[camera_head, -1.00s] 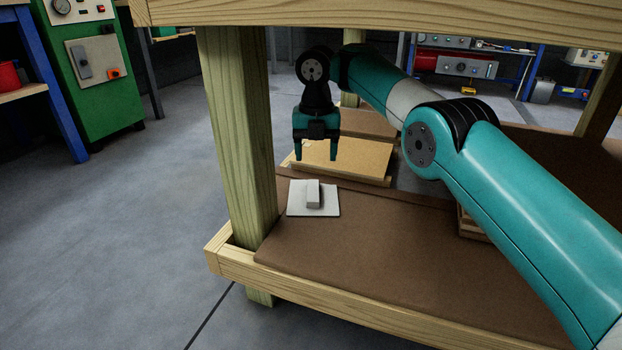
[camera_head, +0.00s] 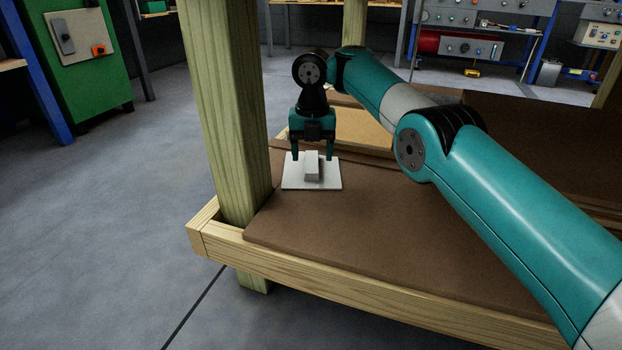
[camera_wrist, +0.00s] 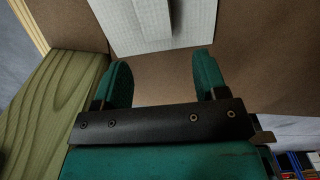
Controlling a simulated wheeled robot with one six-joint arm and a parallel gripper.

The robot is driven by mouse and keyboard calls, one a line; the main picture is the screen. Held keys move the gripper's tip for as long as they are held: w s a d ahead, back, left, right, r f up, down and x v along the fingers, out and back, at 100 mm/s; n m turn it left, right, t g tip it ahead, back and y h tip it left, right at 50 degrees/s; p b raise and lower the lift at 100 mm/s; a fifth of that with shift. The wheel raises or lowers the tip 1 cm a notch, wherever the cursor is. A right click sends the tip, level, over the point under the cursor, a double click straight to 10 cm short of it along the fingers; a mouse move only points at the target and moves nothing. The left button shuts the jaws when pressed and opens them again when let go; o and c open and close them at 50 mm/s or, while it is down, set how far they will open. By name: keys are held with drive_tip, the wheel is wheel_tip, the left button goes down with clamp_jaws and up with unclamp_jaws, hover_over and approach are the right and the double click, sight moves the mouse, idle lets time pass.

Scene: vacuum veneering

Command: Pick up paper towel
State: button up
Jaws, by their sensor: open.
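The paper towel (camera_head: 293,182) is a flat white square with a raised white block-shaped part (camera_head: 312,166) on its middle. It lies on the brown sheet on the low shelf, near the wooden post. My gripper (camera_head: 312,157) is open and points down at the towel's far side. In the wrist view the towel (camera_wrist: 196,22) shows at the top, ahead of my open fingers (camera_wrist: 163,75). Nothing is between the fingers there but the brown surface. I cannot tell the exact height of the fingertips above the towel.
A thick wooden post (camera_head: 226,110) stands just left of my gripper. A wooden rail (camera_head: 300,270) edges the shelf in front. Wooden boards (camera_head: 352,128) lie behind my gripper. The brown sheet (camera_head: 350,235) in front of the towel is clear.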

sight(312, 172)
wheel_tip(312, 172, down, 6)
drive_tip(key=b, duration=0.5)
drive_tip(key=shift+w+r, duration=0.15)
drive_tip(key=shift+r, duration=0.1)
drive_tip(key=c, duration=1)
